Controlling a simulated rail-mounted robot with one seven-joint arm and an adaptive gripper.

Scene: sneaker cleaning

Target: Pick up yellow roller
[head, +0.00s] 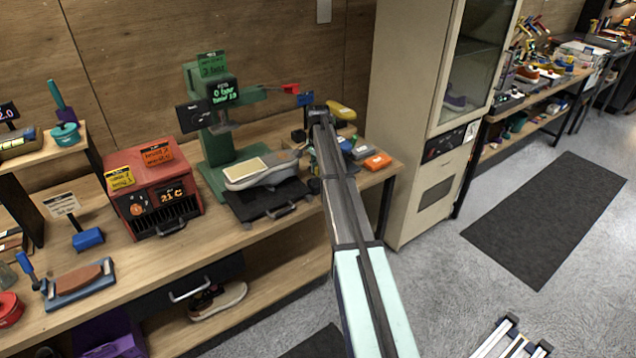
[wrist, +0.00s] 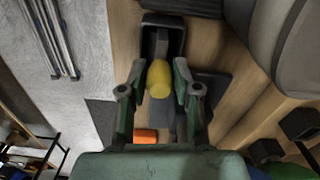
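The yellow roller (wrist: 160,79) shows in the wrist view between the two fingertips of my gripper (wrist: 160,77). The fingers are apart, one on each side of the roller. Whether either pad touches it is hard to tell. A dark tray-like frame (wrist: 163,35) lies just above the roller in that view. In the head view my arm hides most of my gripper and the bench under it. A yellow object (head: 341,110) shows there right of the arm's top end; I cannot tell whether it is the same roller.
An orange block (head: 378,161) lies near the bench's right end. A red heater box (head: 155,190) stands further left. A tall cabinet (head: 408,120) is close on the right.

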